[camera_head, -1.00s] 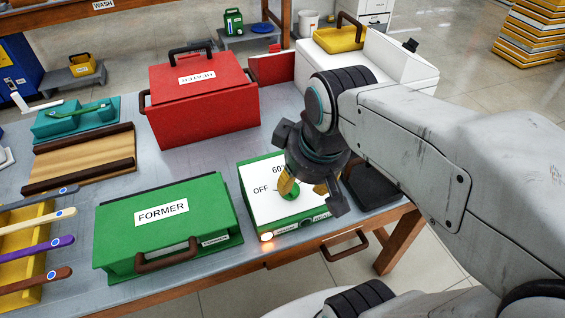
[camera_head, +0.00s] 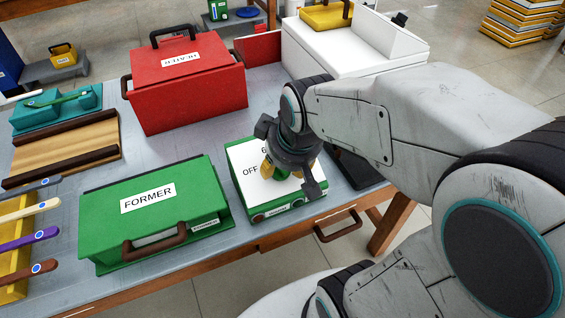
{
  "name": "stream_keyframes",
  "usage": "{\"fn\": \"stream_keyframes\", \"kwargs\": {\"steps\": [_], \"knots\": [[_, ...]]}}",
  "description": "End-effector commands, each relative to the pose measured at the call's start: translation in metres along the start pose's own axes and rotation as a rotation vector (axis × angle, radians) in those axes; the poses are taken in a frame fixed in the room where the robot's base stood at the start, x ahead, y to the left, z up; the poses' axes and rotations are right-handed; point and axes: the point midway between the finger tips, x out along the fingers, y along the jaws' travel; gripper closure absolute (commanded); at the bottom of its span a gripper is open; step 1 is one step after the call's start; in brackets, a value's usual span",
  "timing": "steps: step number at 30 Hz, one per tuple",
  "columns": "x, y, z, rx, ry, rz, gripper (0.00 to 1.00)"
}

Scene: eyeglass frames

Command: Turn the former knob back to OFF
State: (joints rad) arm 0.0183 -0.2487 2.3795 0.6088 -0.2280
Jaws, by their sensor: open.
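The green control box (camera_head: 240,160) has a white top panel with a dial marked OFF on its left; the number above is partly covered. The green knob (camera_head: 282,173) on this panel is mostly hidden by my gripper, so its pointer cannot be read. My gripper (camera_head: 287,171) is open, pointing down over the panel, with yellow finger pads around or beside the knob. Contact cannot be told. The small lamp (camera_head: 258,218) on the box's front corner looks dark red, not glowing. The green FORMER case (camera_head: 190,207) stands to the left.
A red case (camera_head: 190,95) stands behind on the grey table (camera_head: 185,145). A white machine (camera_head: 345,50) is at the back right. A wooden tray (camera_head: 65,150) and several coloured-handled tools lie at left. A drawer handle (camera_head: 338,226) juts from the table front.

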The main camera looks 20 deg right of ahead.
Motion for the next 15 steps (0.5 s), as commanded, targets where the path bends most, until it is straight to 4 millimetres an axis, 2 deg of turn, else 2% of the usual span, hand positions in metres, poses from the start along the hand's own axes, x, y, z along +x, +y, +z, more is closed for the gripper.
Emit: {"fn": "stream_keyframes", "kwargs": {"steps": [9,15], "knots": [[0.0009,0.0,-0.0002,0.0,0.001,0.0,0.52],[0.0008,0.0,-0.0002,0.0,0.001,0.0,0.69]]}}
